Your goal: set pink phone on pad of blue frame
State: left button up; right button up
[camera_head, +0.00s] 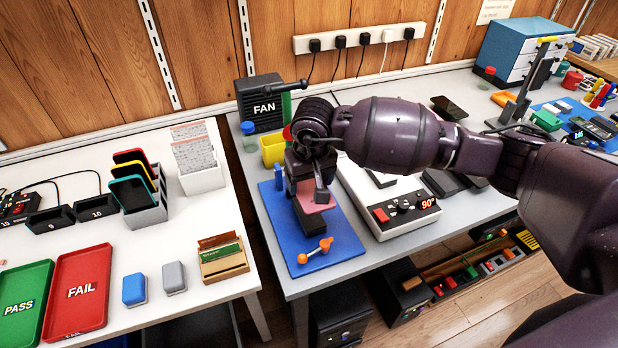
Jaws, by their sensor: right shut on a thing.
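The pink phone (320,203) is in my right gripper (316,193), above the blue frame. The gripper is shut on it and hides part of it. The blue frame (338,237) is a flat blue plate on the grey table, with a blue post at its back left and an orange clamp handle at its front. A dark pad (308,224) shows on the plate just below the phone. I cannot tell whether the phone touches the pad. My left gripper is not in view.
A white heating unit (400,219) reading 90 stands close to the frame's right. A yellow bin (272,151) and FAN box (262,105) stand behind. Across a gap, the left table holds PASS (22,300) and FAIL (80,290) trays and a phone rack (146,213).

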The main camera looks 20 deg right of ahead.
notch_tip(320, 180, down, 2)
jog(key=shift+f+b, duration=0.1)
jog(key=shift+b, duration=0.2)
jog(key=shift+f+b, duration=0.4)
jog(key=shift+f, duration=0.55)
jog(key=shift+f+b, duration=0.55)
jog(key=shift+f, duration=1.05)
jog(key=shift+a+f+b, duration=0.1)
jog(key=shift+f+b, duration=0.15)
jog(key=shift+b, duration=0.2)
dwell(0.4)
jog(key=shift+f, duration=0.15)
